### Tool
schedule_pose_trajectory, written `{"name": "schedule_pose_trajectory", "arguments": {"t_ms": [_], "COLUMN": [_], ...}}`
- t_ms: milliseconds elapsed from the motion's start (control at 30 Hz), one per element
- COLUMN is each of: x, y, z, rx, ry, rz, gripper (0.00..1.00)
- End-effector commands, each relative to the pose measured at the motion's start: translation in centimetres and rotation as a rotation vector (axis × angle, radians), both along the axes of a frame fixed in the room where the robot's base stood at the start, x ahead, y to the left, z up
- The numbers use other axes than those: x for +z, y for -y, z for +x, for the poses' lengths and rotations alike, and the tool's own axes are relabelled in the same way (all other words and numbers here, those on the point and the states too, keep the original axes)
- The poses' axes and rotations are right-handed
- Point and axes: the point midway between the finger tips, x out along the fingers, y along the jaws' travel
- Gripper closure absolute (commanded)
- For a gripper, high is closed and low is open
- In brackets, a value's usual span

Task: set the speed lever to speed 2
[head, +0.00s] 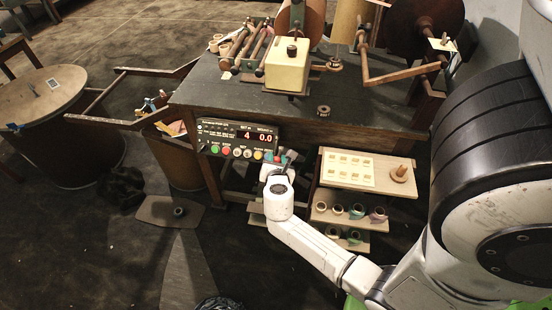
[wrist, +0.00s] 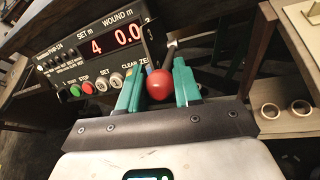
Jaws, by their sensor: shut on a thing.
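The speed lever's red ball knob (wrist: 158,84) is at the centre of the wrist view, just right of the control panel. My gripper (wrist: 158,90) has its two green fingers on either side of the knob and is shut on it. The lever's shaft is mostly hidden behind the knob and fingers, and I cannot read which speed it is set to. In the head view my gripper (head: 280,160) is at the right end of the panel, below the bench edge; the knob is hard to make out there.
The control panel (head: 237,141) shows 4 under SET and 0.0 under WOUND, with coloured buttons along its lower edge. The winding bench (head: 230,97) is above. A shelf (head: 330,178) with a label sheet and tape rolls (head: 357,211) stands to the right of my gripper.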

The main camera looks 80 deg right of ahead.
Motion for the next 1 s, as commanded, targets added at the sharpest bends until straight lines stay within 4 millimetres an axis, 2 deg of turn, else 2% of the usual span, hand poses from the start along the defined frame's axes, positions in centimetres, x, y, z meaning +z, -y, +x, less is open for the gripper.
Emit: {"name": "schedule_pose_trajectory", "arguments": {"t_ms": [100,667,700,900,1000], "x": [0.65,0.81,0.8,0.65,0.6], "y": [0.24,0.37,0.37,0.32,0.29], "z": [0.1,0.13,0.13,0.1,0.09], "rx": [-0.002,-0.003,-0.003,-0.002,-0.002], "ry": [0.004,0.005,0.005,0.004,0.003], "rz": [-0.007,-0.01,-0.009,-0.007,-0.006], "gripper": [1.0,1.0,0.63,0.44,0.43]}}
